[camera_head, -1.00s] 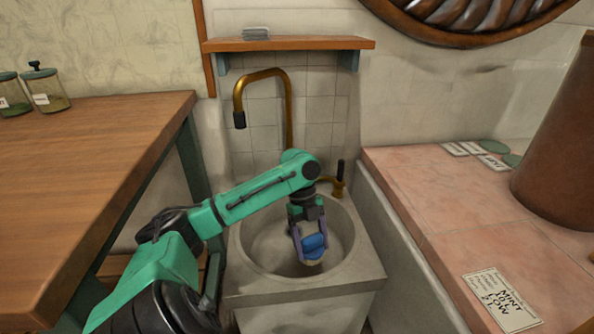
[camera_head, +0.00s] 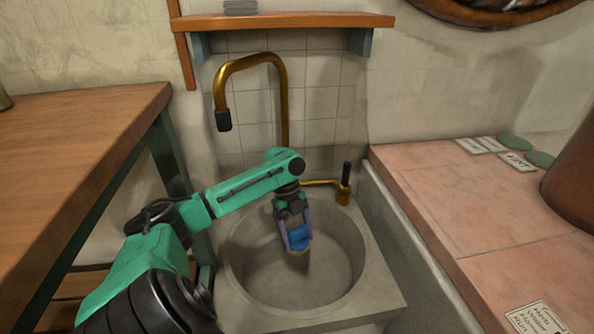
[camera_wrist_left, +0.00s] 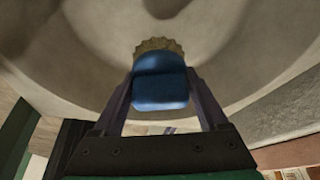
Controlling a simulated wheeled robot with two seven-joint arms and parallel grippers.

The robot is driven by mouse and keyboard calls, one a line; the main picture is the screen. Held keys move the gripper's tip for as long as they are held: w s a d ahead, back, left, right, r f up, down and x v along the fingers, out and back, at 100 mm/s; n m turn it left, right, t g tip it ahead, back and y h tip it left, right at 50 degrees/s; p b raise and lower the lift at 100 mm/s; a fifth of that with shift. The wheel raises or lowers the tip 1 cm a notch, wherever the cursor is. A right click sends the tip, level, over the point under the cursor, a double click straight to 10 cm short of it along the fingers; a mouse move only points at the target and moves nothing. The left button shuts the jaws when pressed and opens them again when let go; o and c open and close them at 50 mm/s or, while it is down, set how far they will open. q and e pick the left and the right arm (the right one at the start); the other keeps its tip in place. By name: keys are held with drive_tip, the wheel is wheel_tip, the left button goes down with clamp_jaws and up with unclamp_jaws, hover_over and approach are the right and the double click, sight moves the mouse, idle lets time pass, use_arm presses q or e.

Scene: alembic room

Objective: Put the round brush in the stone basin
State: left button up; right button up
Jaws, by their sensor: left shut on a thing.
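The round brush (camera_head: 299,236) has a blue body and pale tan bristles. My left gripper (camera_head: 296,233) is shut on it and holds it over the bowl of the stone basin (camera_head: 252,262), bristles facing down. In the left wrist view the brush (camera_wrist_left: 160,82) sits between the two fingers of the gripper (camera_wrist_left: 160,95), with the bristle edge beyond it and the basin's inner wall (camera_wrist_left: 245,60) behind. I cannot tell whether the bristles touch the basin. My right gripper is not in view.
A brass faucet (camera_head: 284,100) rises behind the basin, with a small tap (camera_head: 343,190) at the back right. A wooden table (camera_head: 75,140) stands left, a pink tiled counter (camera_head: 450,200) right. A wooden shelf (camera_head: 300,21) hangs above.

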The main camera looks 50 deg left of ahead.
sight(297, 246)
use_arm(q)
wheel_tip(297, 246, down, 4)
drive_tip(key=shift+f+b, duration=0.15)
drive_tip(key=shift+b, duration=0.55)
wheel_tip(297, 246, down, 8)
drive_tip(key=b, duration=0.3)
drive_tip(key=shift+f+b, duration=0.25)
drive_tip(key=shift+b, duration=0.1)
drive_tip(key=shift+c, duration=0.8)
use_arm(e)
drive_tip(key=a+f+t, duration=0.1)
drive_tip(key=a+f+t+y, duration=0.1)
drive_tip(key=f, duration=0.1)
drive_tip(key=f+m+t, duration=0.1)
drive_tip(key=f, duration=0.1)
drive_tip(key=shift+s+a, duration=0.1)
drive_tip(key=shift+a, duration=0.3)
use_arm(q)
drive_tip(key=o, duration=1.5)
drive_tip(key=shift+r, duration=0.1)
drive_tip(key=p+v, duration=0.4)
drive_tip(key=v, duration=0.8)
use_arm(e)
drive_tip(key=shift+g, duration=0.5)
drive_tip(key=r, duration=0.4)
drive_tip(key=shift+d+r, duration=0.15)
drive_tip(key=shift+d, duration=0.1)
